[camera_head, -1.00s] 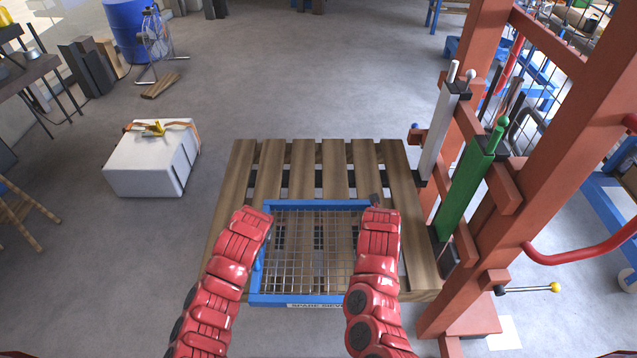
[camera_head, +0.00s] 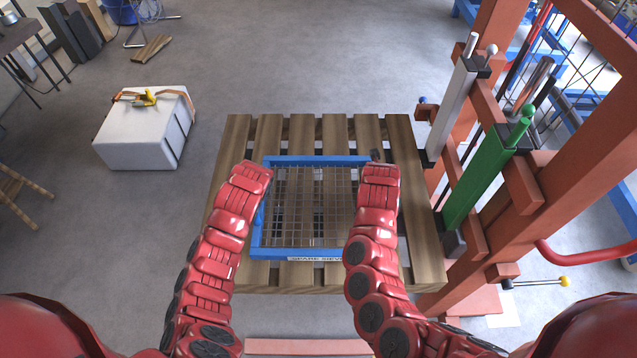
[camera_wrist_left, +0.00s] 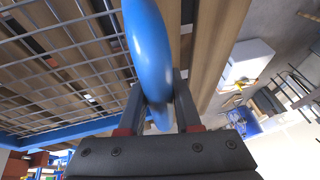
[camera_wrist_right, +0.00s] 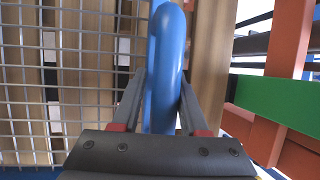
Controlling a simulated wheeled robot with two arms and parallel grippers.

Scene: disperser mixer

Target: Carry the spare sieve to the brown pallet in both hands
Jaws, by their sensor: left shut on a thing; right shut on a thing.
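The spare sieve is a blue rectangular frame (camera_head: 318,160) with wire mesh and a white label on its near edge. In the head view it appears over the brown slatted pallet (camera_head: 424,225); I cannot tell whether it touches the slats. My left gripper (camera_wrist_left: 158,95) is shut on the blue handle at the sieve's left side. My right gripper (camera_wrist_right: 163,100) is shut on the blue handle at the right side. In the head view my forearms hide both handles in part. The sieve looks about level.
A red steel frame (camera_head: 518,185) with a green cylinder (camera_head: 487,175) and a grey one stands close to the pallet's right. A white box (camera_head: 140,140) with orange straps sits on the floor at left. Grey floor beyond the pallet is clear.

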